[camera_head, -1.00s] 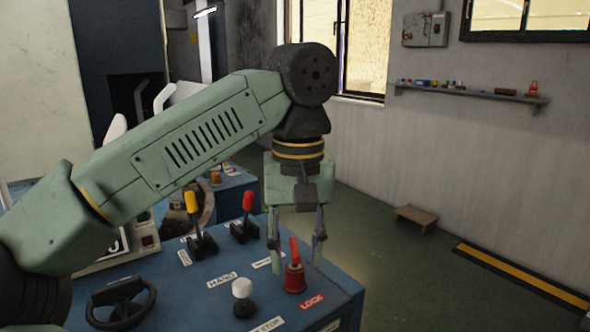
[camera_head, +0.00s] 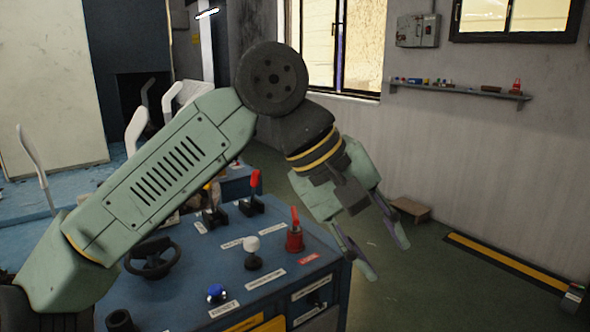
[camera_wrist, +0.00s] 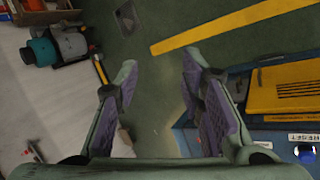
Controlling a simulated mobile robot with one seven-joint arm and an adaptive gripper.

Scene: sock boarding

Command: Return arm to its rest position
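My gripper (camera_head: 387,262) is open and empty in the head view. It hangs tilted down to the right, beyond the right edge of the blue control panel (camera_head: 184,262) and apart from it. In the wrist view my gripper (camera_wrist: 157,72) shows its two purple-padded fingers apart, with only green floor between them. My arm is bent, with its elbow high and its forearm sloping down to the right.
The panel carries a red lever (camera_head: 295,232), a white knob (camera_head: 252,250), a blue button (camera_head: 217,293) and a black handwheel (camera_head: 153,258). A small wooden step (camera_head: 410,209) stands by the wall. A yellow-striped floor strip (camera_head: 515,263) lies at right. The floor between is clear.

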